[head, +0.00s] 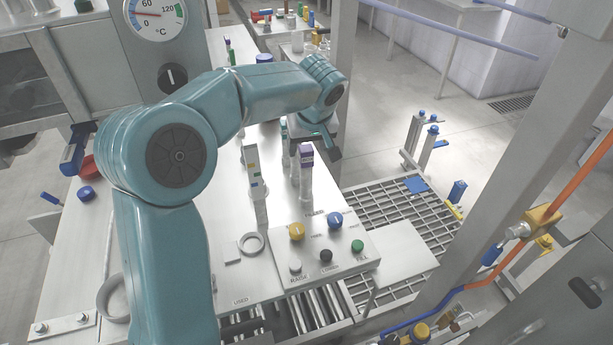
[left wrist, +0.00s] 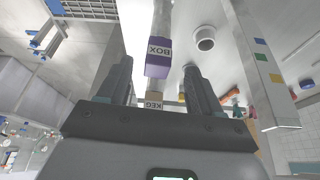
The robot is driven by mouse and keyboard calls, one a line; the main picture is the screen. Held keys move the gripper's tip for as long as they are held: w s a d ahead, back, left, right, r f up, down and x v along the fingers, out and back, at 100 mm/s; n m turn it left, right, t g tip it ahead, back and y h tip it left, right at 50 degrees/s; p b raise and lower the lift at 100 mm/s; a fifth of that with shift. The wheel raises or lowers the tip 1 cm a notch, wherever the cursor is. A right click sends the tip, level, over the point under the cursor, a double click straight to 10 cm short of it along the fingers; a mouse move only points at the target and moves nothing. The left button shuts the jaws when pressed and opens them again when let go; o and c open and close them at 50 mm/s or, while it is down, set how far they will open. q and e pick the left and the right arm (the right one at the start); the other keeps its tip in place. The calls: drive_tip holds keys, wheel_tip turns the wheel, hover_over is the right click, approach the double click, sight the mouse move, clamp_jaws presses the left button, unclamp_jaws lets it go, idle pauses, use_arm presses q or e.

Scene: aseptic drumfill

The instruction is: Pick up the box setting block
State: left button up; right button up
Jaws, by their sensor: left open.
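The box setting block, purple with the word BOX on it, shows in the left wrist view (left wrist: 158,62) and in the head view (head: 306,154). It sits at the top of an upright pale post. My left gripper (head: 318,143) is open, just behind and beside the block in the head view. In the left wrist view its two dark fingers (left wrist: 157,80) stand apart, with the block ahead between them; I see no contact. A tan block marked KEG (left wrist: 154,104) appears beyond the BOX block. My right gripper is not in view.
A post with coloured squares (head: 253,168) stands left of the block. A control panel (head: 318,262) with several knobs and buttons lies in front, near a loose ring (head: 251,243). A metal grating (head: 385,215) lies to the right. A dial gauge (head: 156,14) is at upper left.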

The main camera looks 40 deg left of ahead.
sight(306, 154)
use_arm(q)
drive_tip(key=shift+x, duration=1.7)
drive_tip(key=p+x, duration=0.1)
drive_tip(key=x, duration=0.3)
drive_tip(key=shift+d+f, duration=0.1)
drive_tip(key=shift+d, duration=0.05)
drive_tip(key=shift+f, duration=0.25)
drive_tip(key=shift+w, duration=0.1)
drive_tip(key=c, duration=0.7)
clamp_jaws()
